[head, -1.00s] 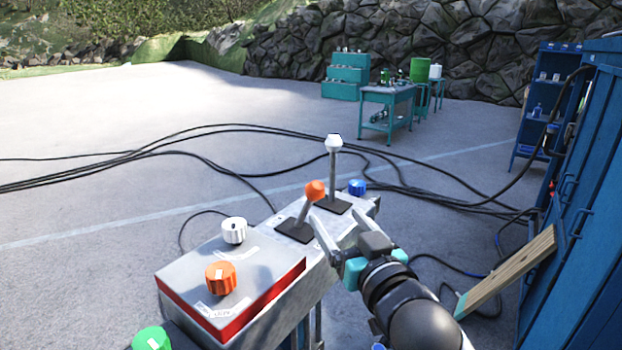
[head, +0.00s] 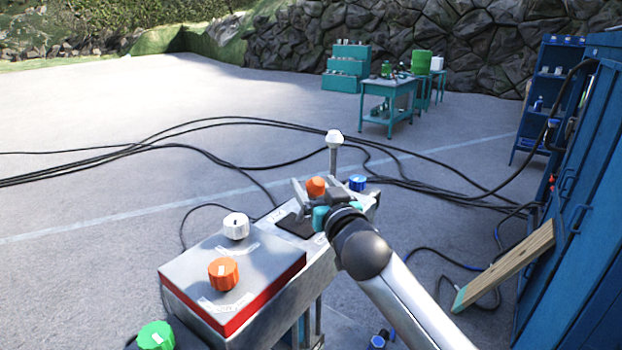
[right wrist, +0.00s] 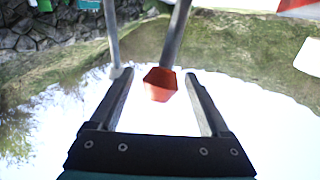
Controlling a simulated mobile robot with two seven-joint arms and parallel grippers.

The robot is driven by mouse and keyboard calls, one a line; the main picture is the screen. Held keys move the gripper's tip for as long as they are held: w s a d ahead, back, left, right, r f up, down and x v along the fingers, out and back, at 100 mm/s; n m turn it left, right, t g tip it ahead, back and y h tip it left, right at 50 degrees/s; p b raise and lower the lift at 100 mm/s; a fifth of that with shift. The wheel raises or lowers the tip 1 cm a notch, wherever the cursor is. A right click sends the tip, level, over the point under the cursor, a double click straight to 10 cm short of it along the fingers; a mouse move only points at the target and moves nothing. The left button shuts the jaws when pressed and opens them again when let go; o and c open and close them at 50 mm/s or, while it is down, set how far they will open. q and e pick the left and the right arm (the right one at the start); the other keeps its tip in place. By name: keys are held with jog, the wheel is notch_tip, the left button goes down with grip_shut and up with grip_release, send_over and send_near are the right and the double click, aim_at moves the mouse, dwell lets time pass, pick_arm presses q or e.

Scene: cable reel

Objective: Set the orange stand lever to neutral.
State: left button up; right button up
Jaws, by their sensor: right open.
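The orange stand lever has an orange knob (head: 316,187), and its dark base plate (head: 295,227) sits on the grey control stand. My right gripper (head: 309,196) is at the knob and hides most of the shaft in the head view. In the right wrist view the orange knob (right wrist: 161,86) lies between the two spread fingers, with visible gaps on both sides. The right gripper is open and not closed on it. My left gripper is not in view.
A white-knobbed lever (head: 334,138) stands upright just behind, and a blue knob (head: 357,183) is beside it. A box with a white knob (head: 236,226) and an orange dial (head: 223,273) is in front. A plank (head: 508,264) leans on the blue cabinet (head: 575,220).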

jog(key=shift+x, duration=1.4)
grip_shut()
